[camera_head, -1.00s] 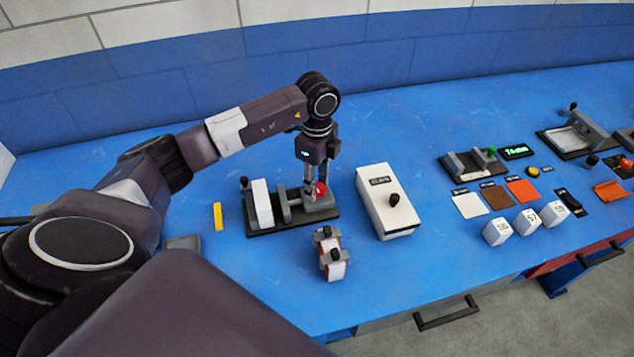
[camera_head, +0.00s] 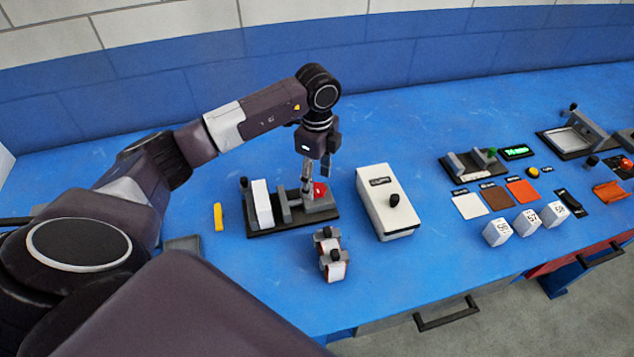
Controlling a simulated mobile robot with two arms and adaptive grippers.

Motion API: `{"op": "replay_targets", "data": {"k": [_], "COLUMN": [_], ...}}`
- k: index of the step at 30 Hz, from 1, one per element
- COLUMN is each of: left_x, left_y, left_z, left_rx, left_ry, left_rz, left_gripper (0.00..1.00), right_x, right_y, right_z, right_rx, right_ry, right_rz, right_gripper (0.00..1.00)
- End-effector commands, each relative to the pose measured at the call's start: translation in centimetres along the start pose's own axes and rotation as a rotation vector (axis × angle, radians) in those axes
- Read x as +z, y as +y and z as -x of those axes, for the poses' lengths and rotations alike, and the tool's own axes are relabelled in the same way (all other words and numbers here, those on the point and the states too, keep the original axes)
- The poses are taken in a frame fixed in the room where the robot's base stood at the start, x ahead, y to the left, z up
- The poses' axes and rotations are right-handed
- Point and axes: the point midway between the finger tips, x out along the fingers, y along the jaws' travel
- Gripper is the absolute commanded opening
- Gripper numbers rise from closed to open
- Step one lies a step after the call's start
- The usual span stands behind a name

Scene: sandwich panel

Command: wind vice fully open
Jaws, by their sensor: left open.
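The vice (camera_head: 284,222) sits on a dark base plate left of centre on the blue bench. It has grey jaw parts, an upright white block (camera_head: 262,204) towards its left end and a red part (camera_head: 320,190) at its right end. My left gripper (camera_head: 315,181) points down over that right end. Its fingers are apart, one at the near left of the red part and the other higher, behind it. Whether a finger touches the red part, I cannot tell. The fingers partly hide that end. My right gripper is not in view.
A white box with a black knob (camera_head: 387,205) stands just right of the vice. A small red, white and grey item (camera_head: 331,255) lies in front. A yellow bar (camera_head: 218,216) lies left. White cubes (camera_head: 527,222) and coloured tiles (camera_head: 497,197) lie further right.

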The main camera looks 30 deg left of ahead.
Motion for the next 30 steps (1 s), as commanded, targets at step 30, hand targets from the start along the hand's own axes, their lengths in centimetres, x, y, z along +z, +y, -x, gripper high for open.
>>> {"op": "replay_targets", "data": {"k": [30], "left_x": [0.0], "left_y": [-0.1], "left_z": [10.2], "left_rx": [-0.002], "left_ry": [0.001], "left_rz": [0.002], "left_gripper": [0.53], "right_x": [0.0], "right_y": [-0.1], "right_z": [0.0], "right_rx": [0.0], "right_ry": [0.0], "right_rz": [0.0], "right_gripper": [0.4]}}
